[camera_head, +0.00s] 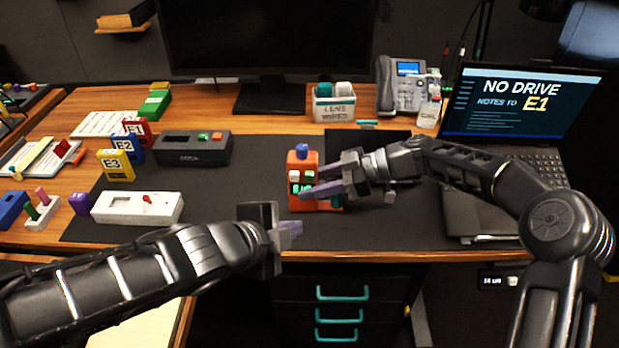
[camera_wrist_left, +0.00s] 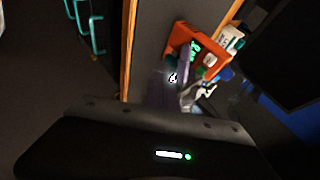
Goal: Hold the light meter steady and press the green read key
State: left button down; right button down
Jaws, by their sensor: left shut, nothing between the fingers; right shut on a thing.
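The light meter (camera_head: 301,160) is an orange block with a blue knob on top, upright on the dark desk mat. Small white and green keys (camera_head: 295,176) show on its front, partly hidden by the right gripper's fingers. My right gripper (camera_head: 322,188) is shut on the meter from the right. My left gripper (camera_head: 292,230) is shut and empty, in front of and below the meter, apart from it. In the left wrist view the meter (camera_wrist_left: 181,37) is tilted beyond the blurred left fingers (camera_wrist_left: 170,82), showing lit green marks, a white key and a green patch.
A grey box with green and red keys (camera_head: 190,148), a white box (camera_head: 137,208) and coloured E blocks (camera_head: 116,166) stand to the left. The lens wipes box (camera_head: 333,106), phone (camera_head: 402,88) and laptop (camera_head: 520,105) are behind and right.

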aim_at(310, 177)
pick_arm(q)
jog(key=d+m, duration=0.1)
jog(key=m, duration=0.1)
jog(key=d+r+m+h, duration=0.1)
jog(key=m, duration=0.1)
jog(key=shift+s+d, duration=0.1)
jog(key=shift+s, duration=0.05)
jog(key=w, duration=0.9)
dwell(2.2)
jog(key=shift+w, duration=0.35)
